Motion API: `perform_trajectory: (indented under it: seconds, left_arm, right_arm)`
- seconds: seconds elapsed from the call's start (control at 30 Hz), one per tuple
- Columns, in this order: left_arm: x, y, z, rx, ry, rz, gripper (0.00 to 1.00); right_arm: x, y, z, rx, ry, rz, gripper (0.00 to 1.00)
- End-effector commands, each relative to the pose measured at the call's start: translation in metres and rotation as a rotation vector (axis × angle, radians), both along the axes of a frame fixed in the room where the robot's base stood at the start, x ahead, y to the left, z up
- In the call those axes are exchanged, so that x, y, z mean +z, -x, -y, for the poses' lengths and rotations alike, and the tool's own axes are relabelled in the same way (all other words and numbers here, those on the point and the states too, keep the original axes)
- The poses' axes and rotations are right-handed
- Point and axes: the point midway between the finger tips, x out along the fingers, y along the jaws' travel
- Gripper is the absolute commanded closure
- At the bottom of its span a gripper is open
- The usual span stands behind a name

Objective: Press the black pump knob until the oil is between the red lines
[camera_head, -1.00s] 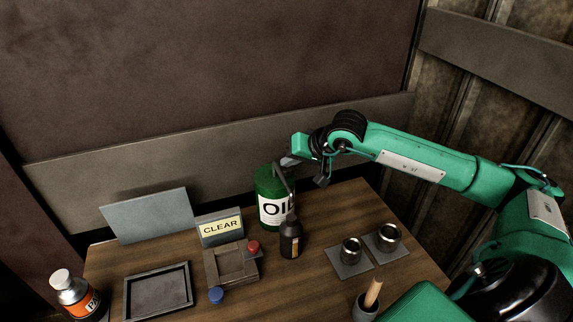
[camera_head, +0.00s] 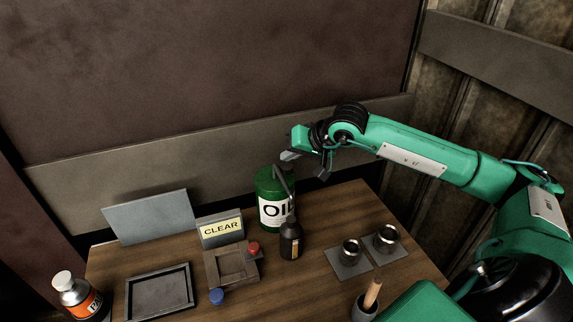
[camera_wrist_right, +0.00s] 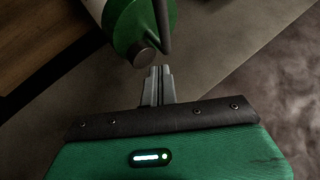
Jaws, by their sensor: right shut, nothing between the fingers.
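The green oil can (camera_head: 267,188) with a white OIL label stands at the back of the table. Its dark pump knob (camera_wrist_right: 146,54) shows on the can's top in the right wrist view. A grey spout pipe runs from the can down to a small dark bottle (camera_head: 290,241) in front. The bottle has a narrow pale window; the oil level and red lines are too small to make out. My right gripper (camera_head: 286,156) is just above the can's top; in the right wrist view its fingertips (camera_wrist_right: 160,70) are together, empty, beside the knob. My left gripper is not in view.
A dark tray (camera_head: 159,291) lies left; two metal cups (camera_head: 350,252) stand right. The back wall is close behind.

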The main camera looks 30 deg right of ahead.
Motion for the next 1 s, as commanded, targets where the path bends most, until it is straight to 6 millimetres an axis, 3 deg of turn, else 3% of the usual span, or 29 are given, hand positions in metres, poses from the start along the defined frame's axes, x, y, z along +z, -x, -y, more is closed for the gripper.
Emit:
perform_trajectory:
  seconds: [0.27,0.73,1.0]
  left_arm:
    - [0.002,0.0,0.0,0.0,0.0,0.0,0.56]
    - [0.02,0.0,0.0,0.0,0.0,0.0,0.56]
    - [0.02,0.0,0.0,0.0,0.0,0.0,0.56]
  right_arm:
    - [0.004,0.0,0.0,-0.001,0.0,0.001,1.0]
    - [0.048,0.0,0.0,0.0,0.001,0.003,1.0]
    - [0.05,0.0,0.0,-0.001,0.0,0.001,1.0]
